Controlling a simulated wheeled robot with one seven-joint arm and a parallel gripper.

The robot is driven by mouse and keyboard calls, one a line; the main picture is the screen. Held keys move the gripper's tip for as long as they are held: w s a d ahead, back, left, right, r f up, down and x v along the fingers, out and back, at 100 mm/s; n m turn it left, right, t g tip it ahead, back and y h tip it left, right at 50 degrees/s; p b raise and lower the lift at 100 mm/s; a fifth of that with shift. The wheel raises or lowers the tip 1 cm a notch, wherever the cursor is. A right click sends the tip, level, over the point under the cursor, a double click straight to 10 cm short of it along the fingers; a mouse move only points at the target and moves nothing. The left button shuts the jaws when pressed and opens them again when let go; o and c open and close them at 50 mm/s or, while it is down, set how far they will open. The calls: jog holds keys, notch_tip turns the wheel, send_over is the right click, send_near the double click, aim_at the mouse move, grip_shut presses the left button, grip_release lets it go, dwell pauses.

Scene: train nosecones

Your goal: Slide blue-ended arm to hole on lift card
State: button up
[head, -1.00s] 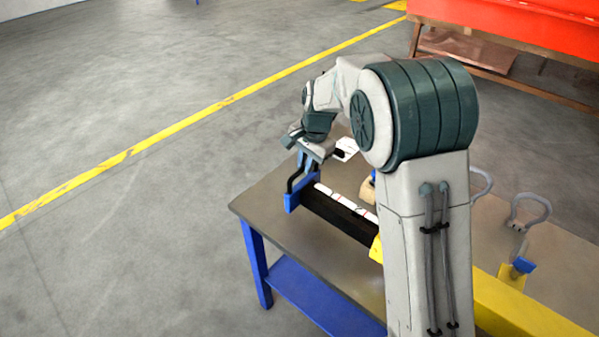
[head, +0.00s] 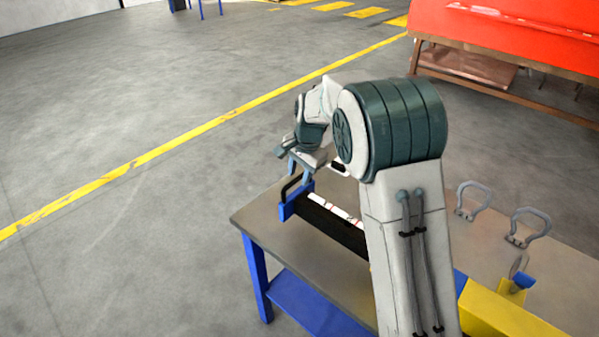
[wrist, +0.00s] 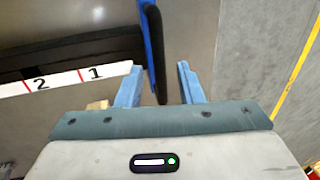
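The black sliding arm (head: 335,226) lies along the work table and ends in a blue end plate (head: 287,207) with a black handle (head: 290,186). A white scale strip with red marks (head: 331,207) runs along the bar; the wrist view shows "1" and "2" on this strip (wrist: 62,79). My gripper (head: 297,172) is over the blue end. In the wrist view my gripper (wrist: 160,66) has its fingers apart, with the black handle (wrist: 160,75) between them and a clear gap to the right finger. The lift card and its hole cannot be made out; my arm hides part of the bar.
The grey table top (head: 262,215) has blue legs and a lower blue shelf (head: 310,298). A yellow beam (head: 505,315) and grey shackles (head: 528,228) are at the right. Open floor lies left of the table.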

notch_tip(320, 180, up, 14)
jog(key=s+d+b, duration=0.1)
jog(key=d, duration=0.1)
jog(key=shift+s+f, duration=0.2)
jog(key=shift+s, duration=0.15)
jog(key=shift+d, duration=0.1)
jog(key=s+d+n+t, duration=0.1)
jog(key=s+d+n, duration=0.3)
jog(key=s+d, duration=0.95)
jog(key=s+d+f+n+h, duration=0.1)
jog(key=s+f, duration=0.2)
jog(key=s, duration=0.5)
jog(key=s+d+f+n, duration=0.2)
jog(key=s+f, duration=0.1)
jog(key=s, duration=0.5)
jog(key=shift+d+n+t+h, duration=0.2)
jog(key=shift+n+t+h, duration=0.1)
jog(key=shift+h, duration=0.1)
